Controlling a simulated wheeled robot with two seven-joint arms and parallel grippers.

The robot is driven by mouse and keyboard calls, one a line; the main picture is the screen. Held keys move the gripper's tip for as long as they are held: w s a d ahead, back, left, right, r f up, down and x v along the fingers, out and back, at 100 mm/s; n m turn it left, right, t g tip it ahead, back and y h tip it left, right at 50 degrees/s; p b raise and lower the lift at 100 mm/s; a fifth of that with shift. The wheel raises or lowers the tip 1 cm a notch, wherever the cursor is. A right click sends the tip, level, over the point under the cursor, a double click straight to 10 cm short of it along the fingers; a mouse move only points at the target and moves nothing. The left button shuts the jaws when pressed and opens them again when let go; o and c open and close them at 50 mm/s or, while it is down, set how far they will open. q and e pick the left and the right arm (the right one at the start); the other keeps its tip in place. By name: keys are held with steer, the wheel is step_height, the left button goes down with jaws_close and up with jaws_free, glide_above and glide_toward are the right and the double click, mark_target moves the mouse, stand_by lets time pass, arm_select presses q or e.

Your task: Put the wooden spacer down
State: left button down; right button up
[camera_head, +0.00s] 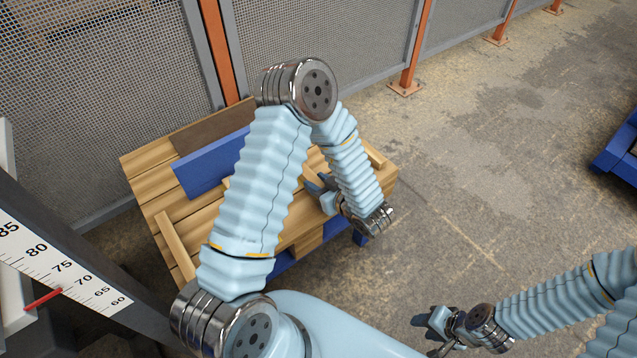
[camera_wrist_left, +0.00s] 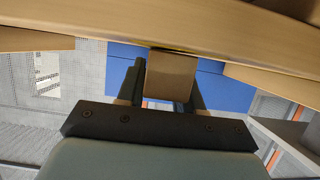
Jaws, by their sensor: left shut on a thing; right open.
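My left gripper (camera_head: 322,190) is over the right part of a slatted wooden pallet top (camera_head: 150,165), partly hidden by its own arm. It is shut on the wooden spacer, which shows as a tan block (camera_wrist_left: 172,75) between the two dark fingers in the left wrist view (camera_wrist_left: 168,88). In that view the block's end lies close to a long wooden beam (camera_wrist_left: 170,22); I cannot tell whether they touch. My right gripper (camera_head: 432,322) is open and empty over the floor at the lower right, away from the pallet.
A blue board (camera_head: 205,165) and a brown board (camera_head: 212,130) lie at the pallet's back. A wooden strip (camera_head: 175,246) lies at its left edge. A mesh fence (camera_head: 310,45) stands behind. A measuring scale (camera_head: 62,262) is at the lower left.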

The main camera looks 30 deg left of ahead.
arm_select(q)
steer(key=shift+f, duration=0.1)
steer(key=c, duration=0.7)
jaws_free()
steer(key=shift+c, duration=0.2)
steer(key=shift+r, duration=0.25)
steer(key=v, duration=1.2)
steer(key=shift+f, duration=0.15)
